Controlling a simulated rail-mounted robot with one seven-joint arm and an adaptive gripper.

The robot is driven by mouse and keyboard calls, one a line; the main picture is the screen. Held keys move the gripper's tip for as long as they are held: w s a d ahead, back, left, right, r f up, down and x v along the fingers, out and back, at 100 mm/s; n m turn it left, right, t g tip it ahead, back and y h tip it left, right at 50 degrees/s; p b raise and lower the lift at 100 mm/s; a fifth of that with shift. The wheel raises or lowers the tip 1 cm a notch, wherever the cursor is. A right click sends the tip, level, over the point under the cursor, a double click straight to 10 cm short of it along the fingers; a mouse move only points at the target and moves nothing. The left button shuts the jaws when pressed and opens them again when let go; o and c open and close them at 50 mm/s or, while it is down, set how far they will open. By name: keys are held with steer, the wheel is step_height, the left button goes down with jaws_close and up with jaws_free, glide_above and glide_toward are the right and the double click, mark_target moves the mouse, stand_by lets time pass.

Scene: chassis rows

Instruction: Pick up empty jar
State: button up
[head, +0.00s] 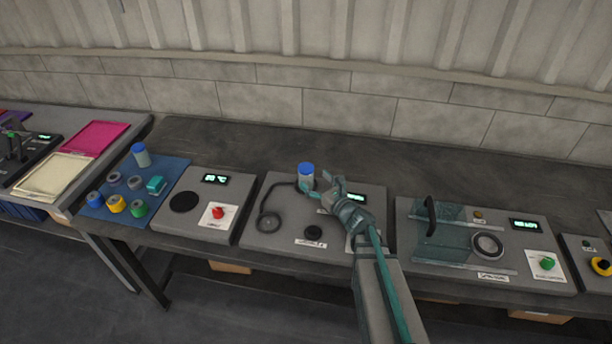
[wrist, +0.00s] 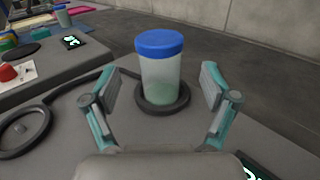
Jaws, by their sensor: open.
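A clear jar with a blue lid (wrist: 159,75) stands upright in a dark ring on a grey device in the wrist view. A greenish tint shows near its bottom; I cannot tell whether that is contents. The same jar (head: 306,175) shows in the head view at the back of the device, next to my gripper. My gripper (wrist: 162,88) is open, with one finger on each side of the jar and a gap on both sides. In the head view my gripper (head: 324,187) reaches in from the right, and its fingers partly hide the jar's lower part.
A similar blue-lidded jar (head: 141,155) stands on a blue mat (head: 172,175) at the left with several coloured pieces. A device with a red knob (head: 218,212) is left of the jar's device. A device with a dark handle (head: 431,216) is to the right. The bench behind is clear.

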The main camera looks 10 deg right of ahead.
mark_target(311, 176)
steer(key=shift+p+x, duration=1)
steer(key=shift+x, duration=1.75)
steer(key=shift+s, duration=0.1)
steer(key=c, duration=1.3)
steer(key=shift+o, duration=0.2)
steer(key=shift+r, duration=0.15)
